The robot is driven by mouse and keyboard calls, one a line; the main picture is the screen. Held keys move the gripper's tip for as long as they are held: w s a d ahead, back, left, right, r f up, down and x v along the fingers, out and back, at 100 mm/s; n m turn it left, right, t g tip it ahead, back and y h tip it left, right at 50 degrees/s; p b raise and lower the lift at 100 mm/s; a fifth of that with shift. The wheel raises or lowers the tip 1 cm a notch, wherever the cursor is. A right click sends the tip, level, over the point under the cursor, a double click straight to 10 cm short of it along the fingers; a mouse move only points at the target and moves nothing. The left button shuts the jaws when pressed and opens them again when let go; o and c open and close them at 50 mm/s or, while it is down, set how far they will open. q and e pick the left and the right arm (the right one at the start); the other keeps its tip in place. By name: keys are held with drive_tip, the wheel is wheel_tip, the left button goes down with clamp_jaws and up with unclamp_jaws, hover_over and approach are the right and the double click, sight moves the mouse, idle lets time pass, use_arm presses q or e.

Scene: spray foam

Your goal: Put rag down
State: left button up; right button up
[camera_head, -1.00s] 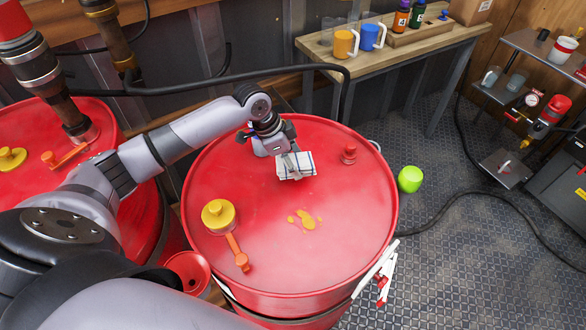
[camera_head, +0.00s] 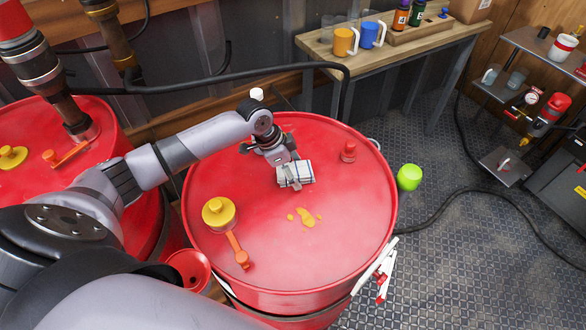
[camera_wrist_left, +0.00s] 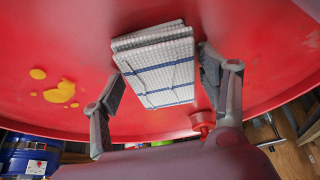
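The rag (camera_head: 304,172), a folded white cloth with blue lines, is at the back middle of the red drum's lid (camera_head: 270,235). It appears to lie on the lid. My left gripper (camera_head: 288,178) is at the rag, with one finger across its left part in the head view. In the left wrist view, the rag (camera_wrist_left: 160,68) lies between the two spread fingers of my left gripper (camera_wrist_left: 162,90). Narrow red gaps show beside it, so the gripper looks open around it. My right gripper is in neither view.
Yellow spots (camera_head: 305,216) mark the lid in front of the rag. A red cap (camera_head: 348,152) stands to its right, a yellow cap (camera_head: 218,212) front left. A green round object (camera_head: 409,177) is beyond the drum's right edge. A wooden table (camera_head: 400,50) with mugs stands behind.

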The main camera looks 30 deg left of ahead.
use_arm(q)
drive_tip(key=shift+o, duration=0.3)
drive_tip(key=shift+a, duration=0.1)
drive_tip(key=shift+r, duration=0.25)
drive_tip(key=b+v, duration=0.1)
drive_tip(key=v, duration=1.1)
drive_tip(key=shift+r, duration=0.1)
